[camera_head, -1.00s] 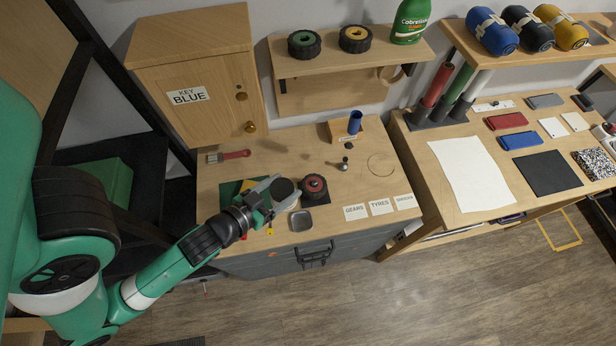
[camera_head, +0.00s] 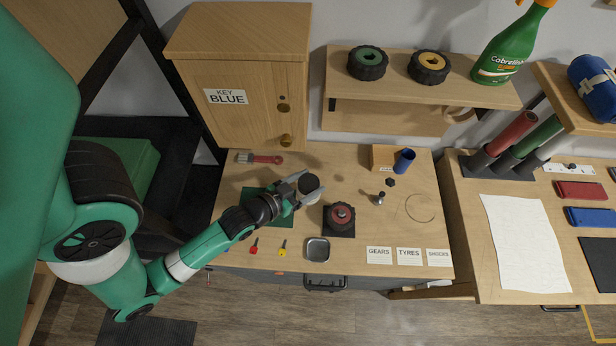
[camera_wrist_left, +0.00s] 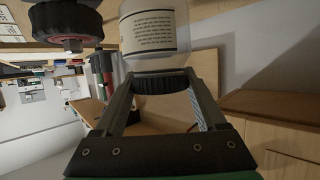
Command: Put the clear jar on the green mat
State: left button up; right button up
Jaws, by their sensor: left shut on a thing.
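The clear jar (camera_head: 311,193) has a dark ribbed lid and a pale printed label. In the left wrist view the lid (camera_wrist_left: 161,86) sits between the two fingertips, with the labelled body (camera_wrist_left: 152,32) beyond. I cannot tell how high the jar is above the table. The gripper and forearm hide part of the mat. My right gripper is not in view.
The red-hubbed wheel (camera_head: 341,214) stands just right of the mat, with a grey tray (camera_head: 317,250) in front. A red key (camera_head: 254,246) and a yellow key (camera_head: 283,248) lie near the front. A brush (camera_head: 262,159) lies behind. The cabinet (camera_head: 240,100) stands at the back left.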

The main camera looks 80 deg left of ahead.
pick_arm(q)
jog(key=shift+w+a+f, duration=0.3)
jog(key=shift+f, duration=0.35)
jog(key=f+b, duration=0.2)
jog(key=b, duration=0.1)
jog(key=f+b, duration=0.1)
jog(key=f, duration=0.1)
jog(key=shift+w+a, duration=0.3)
jog(key=shift+a, duration=0.05)
jog(key=shift+s+d+f, duration=0.1)
jog(key=shift+r, duration=0.25)
jog(key=shift+f, duration=0.2)
jog(key=o, duration=1.5)
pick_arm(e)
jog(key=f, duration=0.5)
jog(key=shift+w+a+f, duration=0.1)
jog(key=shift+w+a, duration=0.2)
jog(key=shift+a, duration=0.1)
pick_arm(q)
jog(key=shift+r, duration=0.15)
